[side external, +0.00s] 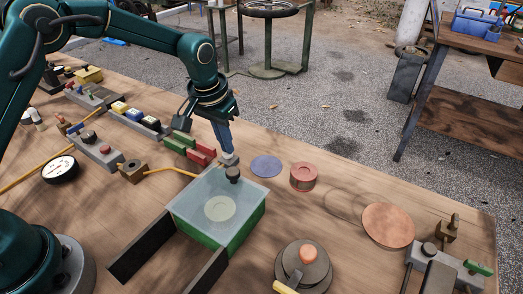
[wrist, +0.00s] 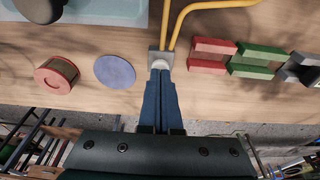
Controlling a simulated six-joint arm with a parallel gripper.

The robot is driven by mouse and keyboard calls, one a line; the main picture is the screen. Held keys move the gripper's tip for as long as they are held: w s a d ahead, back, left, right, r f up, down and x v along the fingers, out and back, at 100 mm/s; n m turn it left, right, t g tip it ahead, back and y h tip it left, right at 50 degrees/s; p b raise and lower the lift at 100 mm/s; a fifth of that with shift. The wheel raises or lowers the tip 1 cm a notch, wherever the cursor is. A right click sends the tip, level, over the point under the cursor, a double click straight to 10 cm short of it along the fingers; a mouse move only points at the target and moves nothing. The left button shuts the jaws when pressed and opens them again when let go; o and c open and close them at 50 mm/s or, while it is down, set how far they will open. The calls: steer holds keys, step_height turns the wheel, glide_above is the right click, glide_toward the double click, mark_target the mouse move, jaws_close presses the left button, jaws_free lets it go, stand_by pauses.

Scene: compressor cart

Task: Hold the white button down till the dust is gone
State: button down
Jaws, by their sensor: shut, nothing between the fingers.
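The white button (wrist: 160,63) sits on a small grey block at the table's edge, joined to a yellow pipe (wrist: 210,6). My gripper (wrist: 160,73) is shut and empty, its blue fingertips at the button. They seem to touch it; how far it is pressed I cannot tell. In the side view my gripper (side external: 229,153) points down at the grey block (side external: 229,160), and the button is mostly hidden. Beside it stands a green box (side external: 245,230) with a clear top (side external: 195,197). A pale disc (side external: 220,208) shows through the top; dust on it I cannot make out.
A dark knob (side external: 233,174) stands at the box's back edge. Red blocks (side external: 201,157) and green blocks (side external: 180,142) lie left of my gripper. A blue disc (side external: 266,166) and a red tin (side external: 303,177) lie to its right. Dark rails (side external: 143,246) flank the box's front.

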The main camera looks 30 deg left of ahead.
steer(key=shift+r, duration=3.25)
steer(key=s+a+r+t, duration=0.2)
steer(key=s+r+t, duration=0.1)
steer(key=s+r, duration=0.8)
steer(key=s+a+f, duration=0.1)
steer(key=s+f, duration=0.4)
steer(key=s, duration=0.6)
steer(key=shift+s+f, duration=0.25)
steer(key=c, duration=1.5)
jaws_free()
steer(key=shift+c, duration=0.2)
